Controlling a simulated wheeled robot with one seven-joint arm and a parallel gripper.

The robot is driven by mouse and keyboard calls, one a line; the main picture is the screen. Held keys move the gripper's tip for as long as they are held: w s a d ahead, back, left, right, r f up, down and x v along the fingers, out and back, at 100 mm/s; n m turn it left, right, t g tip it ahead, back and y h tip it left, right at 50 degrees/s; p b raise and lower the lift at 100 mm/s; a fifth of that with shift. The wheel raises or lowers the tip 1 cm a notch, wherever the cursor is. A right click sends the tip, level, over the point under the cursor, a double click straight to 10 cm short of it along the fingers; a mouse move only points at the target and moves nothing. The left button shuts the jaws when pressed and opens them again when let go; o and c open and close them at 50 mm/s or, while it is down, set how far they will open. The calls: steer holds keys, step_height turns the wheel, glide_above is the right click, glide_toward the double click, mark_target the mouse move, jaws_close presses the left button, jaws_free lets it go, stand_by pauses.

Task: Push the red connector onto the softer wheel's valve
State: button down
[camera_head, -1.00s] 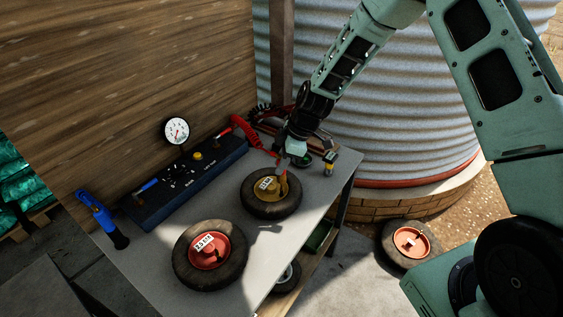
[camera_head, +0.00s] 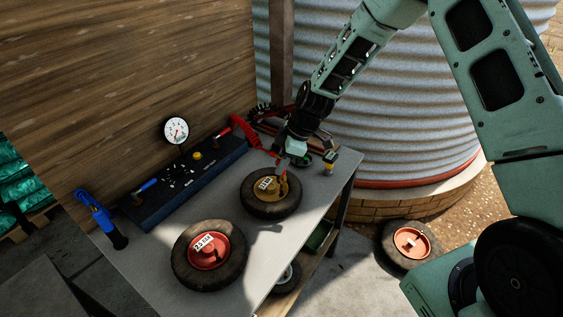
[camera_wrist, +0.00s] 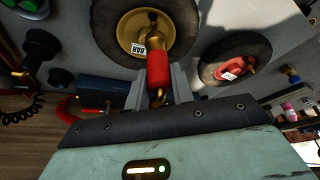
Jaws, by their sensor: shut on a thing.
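My gripper (camera_wrist: 158,85) is shut on the red connector (camera_wrist: 158,69), which has a brass end, in the wrist view. The connector points at the yellow-hubbed wheel (camera_wrist: 107,53), and its brass end overlaps the hub near the valve. I cannot tell whether it is seated on the valve, which is hidden. In the head view the yellow-hubbed wheel (camera_head: 249,207) lies flat on the bench with my gripper (camera_head: 283,172) over its far edge. The red-hubbed wheel (camera_head: 183,270) lies nearer, with a label on its hub.
A dark control box (camera_head: 165,210) with a dial gauge (camera_head: 176,130) stands along the bench's back. A red coiled hose (camera_head: 245,133) lies behind my gripper. A blue-handled tool (camera_head: 100,215) is at the left. Another red-hubbed wheel (camera_head: 411,241) rests on the ground.

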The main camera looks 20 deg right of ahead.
steer(key=shift+f+b, duration=1.7)
steer(key=shift+f, duration=0.15)
stand_by(0.8)
stand_by(0.4)
steer(key=c, duration=0.6)
jaws_free()
steer(key=shift+o, duration=0.2)
steer(key=shift+r+p, duration=2.45)
steer(key=shift+r, duration=1.6)
